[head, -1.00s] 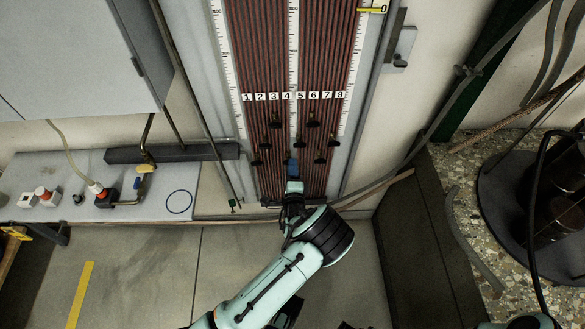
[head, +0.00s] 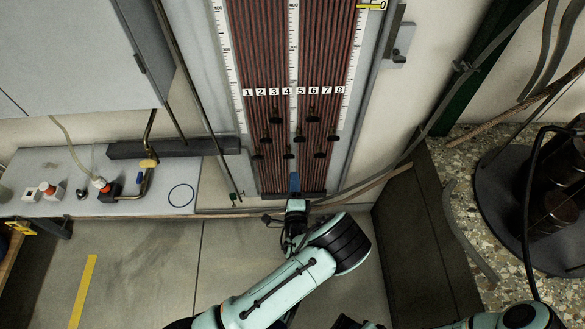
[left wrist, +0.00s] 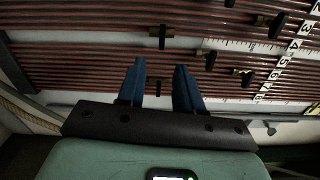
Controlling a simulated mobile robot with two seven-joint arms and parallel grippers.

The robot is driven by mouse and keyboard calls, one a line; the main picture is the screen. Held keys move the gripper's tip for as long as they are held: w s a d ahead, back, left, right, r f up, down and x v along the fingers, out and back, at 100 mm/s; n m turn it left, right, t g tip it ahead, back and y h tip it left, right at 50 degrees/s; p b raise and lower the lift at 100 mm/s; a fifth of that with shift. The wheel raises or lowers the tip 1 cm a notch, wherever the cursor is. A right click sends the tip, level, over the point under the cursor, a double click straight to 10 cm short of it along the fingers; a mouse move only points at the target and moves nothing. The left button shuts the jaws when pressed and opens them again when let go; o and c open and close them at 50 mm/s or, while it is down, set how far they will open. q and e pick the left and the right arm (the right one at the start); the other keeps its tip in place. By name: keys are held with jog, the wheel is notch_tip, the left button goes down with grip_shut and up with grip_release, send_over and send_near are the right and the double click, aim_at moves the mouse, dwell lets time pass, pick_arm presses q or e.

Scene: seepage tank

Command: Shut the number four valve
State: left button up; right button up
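The manometer board (head: 320,60) carries dark red tubes labelled 1 to 8, each with a small dark valve. The number four valve (head: 288,156) appears to be the low one in the column under label 4. In the left wrist view it seems to be the brass valve with a black handle (left wrist: 157,37), just beyond the fingertips; its turn is unclear. My left gripper (head: 295,181) is just below that valve, apart from it. My right gripper is out of view.
Neighbouring valves (head: 300,139) (head: 319,155) sit close beside it. A grey ledge (head: 140,185) with plugs and fittings is at the left. A dark panel (head: 425,235) and a round dark stand (head: 500,180) are at the right. The floor (head: 150,270) at left is clear.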

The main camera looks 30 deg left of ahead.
pick_arm(q)
jog(key=v, duration=0.5)
jog(key=shift+s+d, duration=0.1)
jog(key=shift+s, duration=0.1)
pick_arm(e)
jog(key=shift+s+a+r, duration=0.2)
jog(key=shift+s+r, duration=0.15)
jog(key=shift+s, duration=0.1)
pick_arm(q)
jog(key=s+a+f+n+g+h+p, duration=0.1)
jog(key=s+f+n+g+h+p, duration=0.2)
jog(key=s+f+n+g+p, duration=0.4)
jog(key=s+f+n+g+h+p, duration=0.2)
jog(key=s+n+g+p, duration=0.15)
jog(key=s, duration=0.55)
jog(key=s+d+r+n+g+h+p, duration=0.5)
jog(key=s+d+r+n+g+h, duration=0.1)
jog(key=s+d+r+h, duration=0.2)
jog(key=shift+s+d+n, duration=0.35)
jog(key=shift+s+d, duration=0.5)
jog(key=shift+d, duration=0.15)
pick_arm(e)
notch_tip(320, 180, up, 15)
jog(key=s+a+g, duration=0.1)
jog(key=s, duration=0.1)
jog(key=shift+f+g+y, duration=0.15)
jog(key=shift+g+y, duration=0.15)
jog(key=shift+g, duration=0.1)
